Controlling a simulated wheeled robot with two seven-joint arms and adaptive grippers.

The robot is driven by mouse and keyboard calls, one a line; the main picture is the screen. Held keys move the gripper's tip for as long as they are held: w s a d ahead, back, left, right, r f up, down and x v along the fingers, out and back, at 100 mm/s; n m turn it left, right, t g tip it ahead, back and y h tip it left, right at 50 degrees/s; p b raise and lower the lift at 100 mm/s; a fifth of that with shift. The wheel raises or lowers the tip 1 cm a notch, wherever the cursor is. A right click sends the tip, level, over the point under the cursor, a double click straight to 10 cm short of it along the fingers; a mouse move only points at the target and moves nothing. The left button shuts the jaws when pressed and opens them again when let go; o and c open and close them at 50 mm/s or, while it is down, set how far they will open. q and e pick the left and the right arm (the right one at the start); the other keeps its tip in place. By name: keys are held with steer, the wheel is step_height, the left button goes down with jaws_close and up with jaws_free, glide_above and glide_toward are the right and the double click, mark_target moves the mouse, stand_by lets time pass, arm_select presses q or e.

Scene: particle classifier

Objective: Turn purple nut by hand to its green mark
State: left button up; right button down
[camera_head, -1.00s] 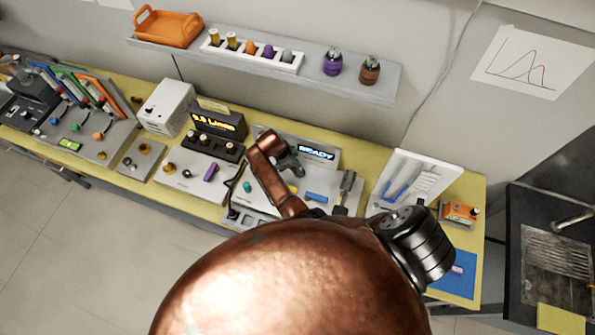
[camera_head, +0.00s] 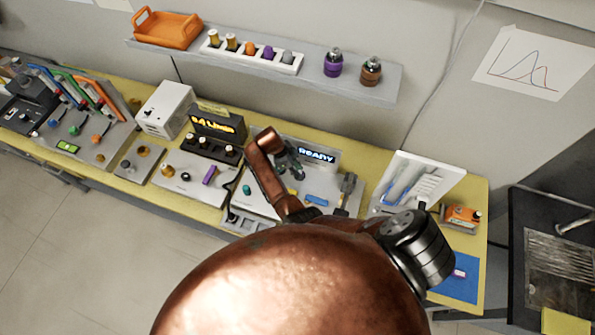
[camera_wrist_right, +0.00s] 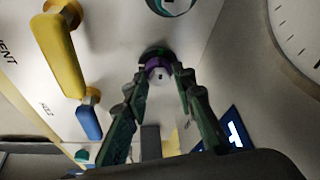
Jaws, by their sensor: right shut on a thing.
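The purple nut (camera_wrist_right: 157,66) is a small purple ring around a pale centre with a dark dot, on a light panel in the right wrist view. My right gripper (camera_wrist_right: 163,73) has its two dark green fingers on either side of the nut and is shut on it. In the head view the right gripper (camera_head: 292,166) reaches over the panel below the READY display (camera_head: 317,155), and the nut is hidden there. My left gripper is not in view.
A yellow handle (camera_wrist_right: 60,50) and a blue handle (camera_wrist_right: 88,121) stick out left of the gripper. A round dial (camera_wrist_right: 300,28) is at the right. In the head view, an amber display (camera_head: 217,125) stands left of my arm. A shelf (camera_head: 375,88) runs above the bench.

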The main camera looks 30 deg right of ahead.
steer(key=c, duration=1.9)
jaws_free()
steer(key=shift+d+r, duration=0.2)
steer(key=shift+o, duration=1.4)
steer(key=shift+a+f, duration=0.1)
steer(key=v, duration=1.2)
